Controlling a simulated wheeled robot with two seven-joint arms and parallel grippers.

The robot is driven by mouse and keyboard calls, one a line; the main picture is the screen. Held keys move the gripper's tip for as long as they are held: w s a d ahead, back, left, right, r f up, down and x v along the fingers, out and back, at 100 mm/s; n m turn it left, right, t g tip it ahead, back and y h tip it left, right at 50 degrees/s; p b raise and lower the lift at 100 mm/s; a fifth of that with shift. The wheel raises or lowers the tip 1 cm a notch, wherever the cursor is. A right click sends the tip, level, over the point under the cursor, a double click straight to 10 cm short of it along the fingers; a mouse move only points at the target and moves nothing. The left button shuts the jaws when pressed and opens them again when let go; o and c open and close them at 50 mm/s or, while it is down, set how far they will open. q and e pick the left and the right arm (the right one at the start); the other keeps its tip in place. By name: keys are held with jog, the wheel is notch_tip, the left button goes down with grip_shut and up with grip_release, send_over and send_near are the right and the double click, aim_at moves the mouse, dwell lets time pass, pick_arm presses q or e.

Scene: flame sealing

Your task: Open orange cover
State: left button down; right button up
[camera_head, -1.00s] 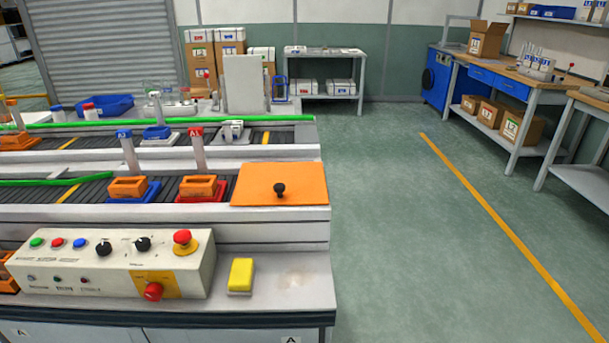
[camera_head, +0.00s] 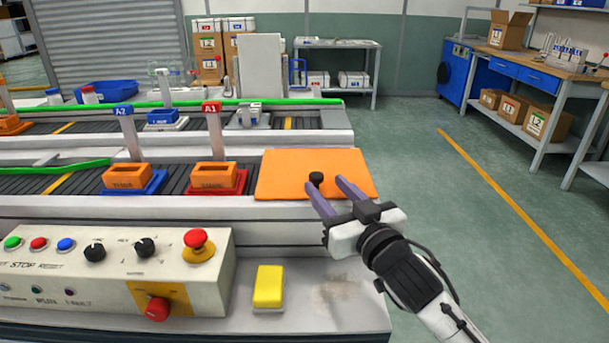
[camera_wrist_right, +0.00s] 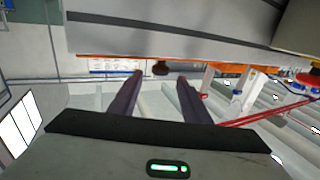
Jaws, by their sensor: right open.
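The orange cover (camera_head: 283,172) lies flat and closed over the right end of the front conveyor. A small black knob (camera_head: 316,179) stands up from its top. My right gripper (camera_head: 327,190) is open over the front part of the cover, its two fingers pointing at the knob from the front right. In the right wrist view the knob (camera_wrist_right: 161,67) shows just beyond and between the fingertips (camera_wrist_right: 160,78). I cannot tell whether the fingers touch it. The cover's orange edge (camera_wrist_right: 115,57) also shows there. My left gripper is not in view.
In front are a control panel (camera_head: 110,270) with buttons and knobs, and a yellow block (camera_head: 268,286). Orange pieces in a blue tray (camera_head: 134,185) and a red tray (camera_head: 219,180) sit left of the cover. The floor (camera_head: 420,175) at right is clear.

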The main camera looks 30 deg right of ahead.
send_near(309, 166)
jog(key=w+r, duration=0.1)
jog(key=w+a+r, duration=0.1)
jog(key=w, duration=0.1)
jog(key=w+r, duration=0.1)
jog(key=w, duration=0.1)
jog(key=shift+a+r, duration=0.15)
jog(key=shift+a, duration=0.15)
grip_shut()
